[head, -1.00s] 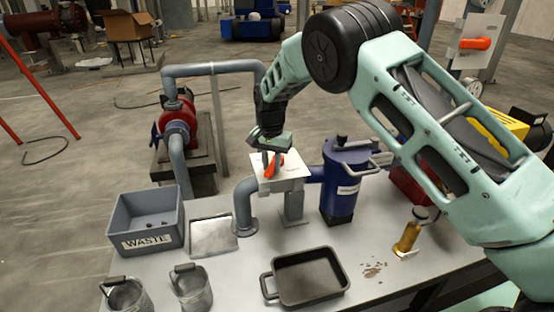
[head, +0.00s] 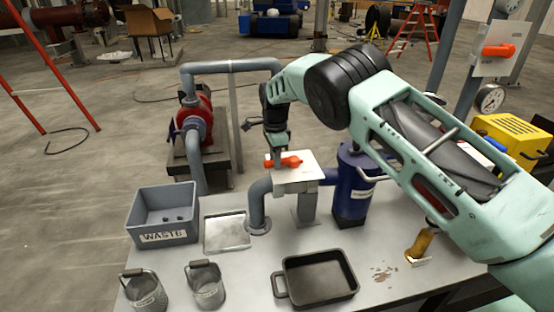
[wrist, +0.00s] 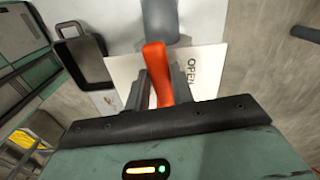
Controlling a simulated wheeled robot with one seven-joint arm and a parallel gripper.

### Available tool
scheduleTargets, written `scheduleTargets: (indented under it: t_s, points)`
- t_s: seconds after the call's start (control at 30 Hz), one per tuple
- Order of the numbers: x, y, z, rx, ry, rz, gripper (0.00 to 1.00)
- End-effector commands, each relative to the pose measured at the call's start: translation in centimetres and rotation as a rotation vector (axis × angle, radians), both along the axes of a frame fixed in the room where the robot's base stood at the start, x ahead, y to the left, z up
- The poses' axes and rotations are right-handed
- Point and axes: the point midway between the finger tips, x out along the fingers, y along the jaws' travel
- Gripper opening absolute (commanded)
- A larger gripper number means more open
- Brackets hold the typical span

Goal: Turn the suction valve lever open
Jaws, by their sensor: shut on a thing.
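The orange suction valve lever (head: 292,162) sits on a white plate (head: 303,176) above the bench, on the grey pipe beside the blue canister. It lies roughly left to right across the plate in the head view. The word OPEN (wrist: 193,72) shows on the plate to the right of the lever. The fingers hide part of the lever.
A grey waste bin (head: 163,238), a metal tray (head: 225,245), two metal buckets and a black pan (head: 284,289) stand on the bench. The blue canister (head: 352,210) is close to the plate's right. Another orange lever (head: 498,51) is mounted at the upper right.

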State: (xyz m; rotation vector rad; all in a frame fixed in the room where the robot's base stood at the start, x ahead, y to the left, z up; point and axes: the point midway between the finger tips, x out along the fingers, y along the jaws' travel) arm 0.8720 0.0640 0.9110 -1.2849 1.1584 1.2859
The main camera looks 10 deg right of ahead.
Motion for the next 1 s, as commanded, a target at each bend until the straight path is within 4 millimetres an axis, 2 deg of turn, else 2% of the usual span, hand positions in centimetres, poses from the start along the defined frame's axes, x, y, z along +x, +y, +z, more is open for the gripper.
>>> scheduleTargets:
  t_s: [0.3,0.8,0.83,0.9,1.0]
  points:
    - [0.79,-0.10,0.16,-0.001,-0.004,-0.104,0.00]
    - [0.94,-0.14,0.21,0.000,-0.006,-0.124,0.00]
    - [0.94,-0.14,0.22,0.000,-0.006,-0.124,0.29]
    - [0.92,-0.15,0.19,-0.001,-0.005,-0.123,0.45]
    - [0.87,-0.10,0.13,-0.001,-0.004,-0.122,0.45]
